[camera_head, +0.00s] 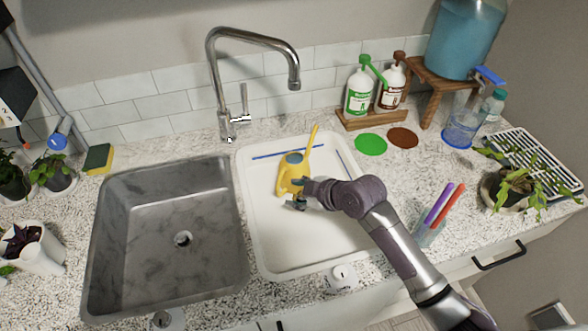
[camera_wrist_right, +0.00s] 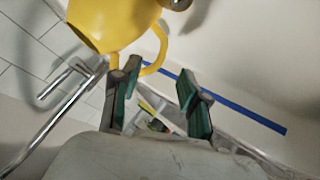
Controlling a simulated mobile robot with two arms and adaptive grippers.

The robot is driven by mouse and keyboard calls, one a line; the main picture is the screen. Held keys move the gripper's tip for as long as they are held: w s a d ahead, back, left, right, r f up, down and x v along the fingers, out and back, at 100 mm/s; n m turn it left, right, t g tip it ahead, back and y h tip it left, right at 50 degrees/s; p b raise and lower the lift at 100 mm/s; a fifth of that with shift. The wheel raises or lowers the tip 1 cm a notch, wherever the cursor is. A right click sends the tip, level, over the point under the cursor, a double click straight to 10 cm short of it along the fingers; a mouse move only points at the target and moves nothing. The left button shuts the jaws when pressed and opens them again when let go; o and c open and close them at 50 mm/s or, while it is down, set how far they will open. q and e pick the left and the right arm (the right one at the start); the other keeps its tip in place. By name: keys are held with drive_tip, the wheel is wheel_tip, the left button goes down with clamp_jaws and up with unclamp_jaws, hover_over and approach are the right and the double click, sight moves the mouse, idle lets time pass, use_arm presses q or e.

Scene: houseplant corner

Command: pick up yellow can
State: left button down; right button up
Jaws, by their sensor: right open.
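The yellow can (camera_head: 290,174), a watering can with a long spout, stands in the white tray (camera_head: 272,254). Its blue-grey top shows in the head view. My right gripper (camera_head: 298,194) is at its near right side, over the tray. In the right wrist view, the yellow can (camera_wrist_right: 112,22) is at the upper left, and its looped handle reaches the tip of one finger. The right gripper (camera_wrist_right: 158,90) is open, its green-padded fingers apart. I cannot tell whether the handle lies between them. My left gripper is not in view.
The steel sink (camera_head: 170,245) is left of the tray, with a tall faucet (camera_head: 213,80) behind. A bottle rack (camera_head: 375,119), a cup of markers (camera_head: 430,233) and a plant (camera_head: 510,185) are at the right. A sponge (camera_head: 98,158) and potted plants are at the left.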

sight(280, 193)
drive_tip(key=x, duration=0.2)
drive_tip(key=shift+w+a+f, duration=0.2)
drive_tip(key=shift+a, duration=0.05)
drive_tip(key=shift+w+a+f, duration=0.2)
drive_tip(key=shift+f, duration=0.05)
drive_tip(key=shift+w+a+f, duration=0.15)
drive_tip(key=shift+a+f, duration=0.05)
drive_tip(key=shift+a, duration=0.05)
drive_tip(key=p+x, duration=0.1)
drive_tip(key=x, duration=0.3)
drive_tip(key=shift+w+f, duration=0.1)
drive_tip(key=shift+f, duration=0.05)
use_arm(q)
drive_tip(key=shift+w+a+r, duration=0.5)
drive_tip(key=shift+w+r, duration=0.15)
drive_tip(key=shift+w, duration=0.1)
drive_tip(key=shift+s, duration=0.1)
use_arm(e)
drive_tip(key=shift+c, duration=0.7)
clamp_jaws()
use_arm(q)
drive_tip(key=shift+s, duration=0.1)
